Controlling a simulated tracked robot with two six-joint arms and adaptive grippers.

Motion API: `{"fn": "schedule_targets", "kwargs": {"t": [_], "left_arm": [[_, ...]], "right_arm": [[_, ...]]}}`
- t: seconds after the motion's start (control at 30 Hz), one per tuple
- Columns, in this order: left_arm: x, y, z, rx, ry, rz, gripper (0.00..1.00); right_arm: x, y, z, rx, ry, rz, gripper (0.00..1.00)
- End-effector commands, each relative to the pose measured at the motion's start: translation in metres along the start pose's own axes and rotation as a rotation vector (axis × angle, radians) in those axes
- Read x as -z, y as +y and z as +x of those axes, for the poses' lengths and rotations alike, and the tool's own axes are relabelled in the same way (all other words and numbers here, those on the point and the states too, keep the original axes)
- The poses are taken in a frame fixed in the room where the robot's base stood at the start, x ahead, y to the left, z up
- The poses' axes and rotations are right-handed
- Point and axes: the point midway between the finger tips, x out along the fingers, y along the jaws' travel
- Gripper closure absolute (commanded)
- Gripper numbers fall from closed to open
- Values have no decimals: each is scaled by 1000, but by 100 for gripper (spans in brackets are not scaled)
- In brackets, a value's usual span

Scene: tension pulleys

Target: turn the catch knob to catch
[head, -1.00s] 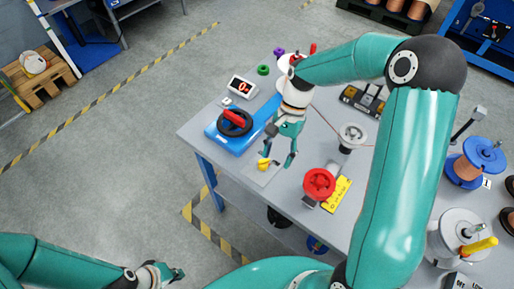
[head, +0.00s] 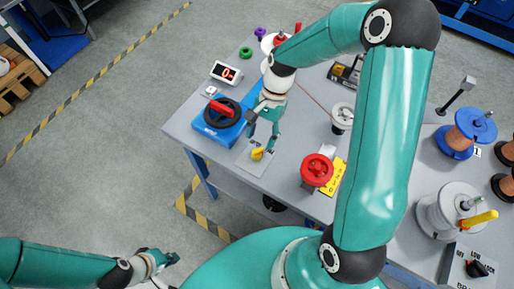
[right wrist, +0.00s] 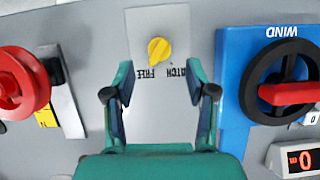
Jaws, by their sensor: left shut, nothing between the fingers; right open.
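The catch knob (head: 257,153) is a small yellow knob on a pale plate (head: 247,163) at the table's near edge. The right wrist view shows the knob (right wrist: 159,50) between the words FREE and CATCH, its lower end close to FREE. My right gripper (head: 261,144) points down over the plate, open. In the right wrist view its fingers (right wrist: 160,70) stand apart on either side of the knob's line, with the knob just beyond the tips and apparently untouched. My left gripper (head: 166,262) is shut and empty, low on the left, away from the table.
A blue winder base with a black wheel and red handle (head: 222,108) stands left of the plate. A red wheel (head: 317,170) stands to its right beside a yellow label (head: 338,178). A red-digit display (head: 226,72) is behind the winder. Spools (head: 470,130) stand at right.

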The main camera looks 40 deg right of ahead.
Motion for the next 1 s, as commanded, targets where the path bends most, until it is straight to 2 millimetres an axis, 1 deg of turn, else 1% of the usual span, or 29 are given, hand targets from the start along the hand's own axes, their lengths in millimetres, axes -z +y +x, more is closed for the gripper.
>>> {"fn": "schedule_targets", "kwargs": {"t": [0.03,0.1,0.2,0.3,0.47,0.7,0.73,0.77,1.0], "left_arm": [[0,0,-1,0,0,0,100],[0,0,-1,0,0,0,100],[0,1,-2,0,0,0,100],[0,1,-2,0,0,0,100],[0,1,-2,0,0,0,100],[0,1,-2,0,0,0,100],[0,1,-2,0,0,0,100],[0,1,-2,0,0,0,100],[0,1,-2,0,0,0,100]], "right_arm": [[-1,1,11,-5,-3,1,44],[0,1,23,-4,-3,1,44],[0,1,38,-2,-2,1,44],[0,0,48,-1,-1,1,44],[0,0,55,1,0,1,44],[0,0,55,1,0,2,44],[0,0,55,1,0,2,45],[0,0,55,1,0,2,50],[1,0,55,1,0,2,90]]}}
